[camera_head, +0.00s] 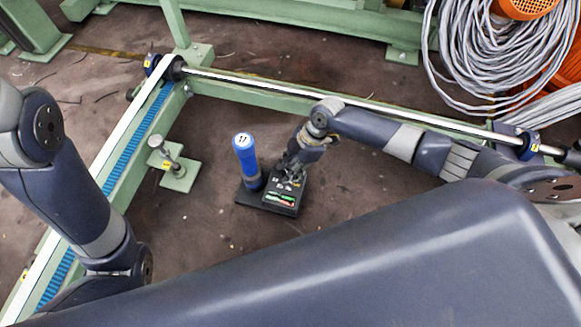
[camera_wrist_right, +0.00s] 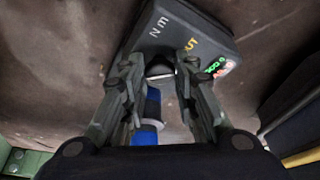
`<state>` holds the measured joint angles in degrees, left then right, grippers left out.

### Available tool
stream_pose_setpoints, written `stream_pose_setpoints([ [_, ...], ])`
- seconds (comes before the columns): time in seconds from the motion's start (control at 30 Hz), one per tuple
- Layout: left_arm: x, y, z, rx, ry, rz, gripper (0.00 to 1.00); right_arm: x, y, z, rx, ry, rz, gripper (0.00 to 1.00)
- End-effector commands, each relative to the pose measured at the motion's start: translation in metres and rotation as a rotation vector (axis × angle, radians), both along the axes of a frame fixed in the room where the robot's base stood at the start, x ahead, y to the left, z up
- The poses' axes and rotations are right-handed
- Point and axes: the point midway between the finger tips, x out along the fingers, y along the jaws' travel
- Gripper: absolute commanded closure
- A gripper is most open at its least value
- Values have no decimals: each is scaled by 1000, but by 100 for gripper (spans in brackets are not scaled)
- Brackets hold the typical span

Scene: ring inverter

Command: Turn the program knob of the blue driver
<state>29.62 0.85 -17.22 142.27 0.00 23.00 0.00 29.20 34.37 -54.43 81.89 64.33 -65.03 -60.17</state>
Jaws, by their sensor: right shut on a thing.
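The blue driver (camera_head: 246,158) stands upright on a black base next to a black control box (camera_head: 281,206). The box has white markings and green and red lights. My right gripper (camera_head: 292,160) reaches down onto the top of the box from the right. In the right wrist view, the box (camera_wrist_right: 172,22) shows letters and lit indicators. The gripper's two fingers (camera_wrist_right: 160,75) are shut on a dark round knob (camera_wrist_right: 159,70) at the box. The blue driver (camera_wrist_right: 150,105) shows partly behind the fingers. My left arm comes in at the left; its gripper is not visible.
A green frame with a blue toothed belt (camera_head: 110,165) runs along the left. A steel rod (camera_head: 330,93) crosses behind the box. A small post on a green plate (camera_head: 178,178) stands left of the driver. Grey cable coils (camera_head: 470,60) lie at the upper right. Brown floor surrounds the box.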

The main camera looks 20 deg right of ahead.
Motion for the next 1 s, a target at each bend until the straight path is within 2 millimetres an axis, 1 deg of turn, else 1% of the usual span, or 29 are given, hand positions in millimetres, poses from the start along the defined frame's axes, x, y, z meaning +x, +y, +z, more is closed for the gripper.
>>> stream_pose_setpoints([
  [0.2, 0, 0, -2, 2, -1, 1, 60, 2, 1, 0, 1, 1, 153, 97],
  [0.43, -6, -1, 1, 3, -21, 3, 60, 2, 1, 0, 1, 0, 263, 97],
  [0.7, -6, -1, 2, 5, -21, 5, 60, 2, 1, -1, 1, 1, 313, 97],
  [1.0, -6, -1, 2, 4, -22, 4, 60, 2, 1, 0, 1, 1, 316, 97],
])
